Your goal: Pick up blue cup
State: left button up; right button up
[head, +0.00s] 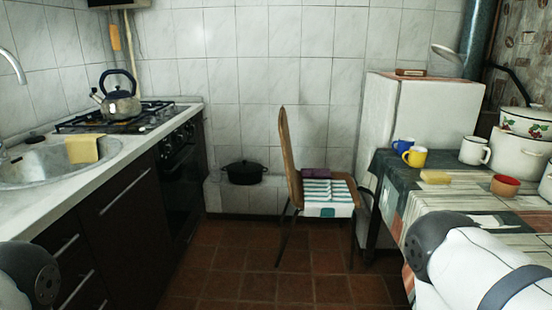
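The blue cup (402,145) stands near the far left part of the table on the right. A yellow mug (415,157) stands just in front of it and to its right, and may hide a little of it. The table (455,200) has a patterned cloth. Parts of my two arms show at the lower left and lower right corners, but neither gripper is in view. Nothing is seen touching the blue cup.
A chair (290,165) stands left of the table.

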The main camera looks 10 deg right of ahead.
aim_at(405, 144)
jog(key=i+z, duration=0.4)
jog(key=i+j+z, duration=0.25)
jog(key=z, duration=0.15)
jog(key=i+j+z, duration=0.3)
jog(key=i+z, duration=0.15)
jog(key=i+j+z, duration=0.25)
jog(key=j+z, duration=0.15)
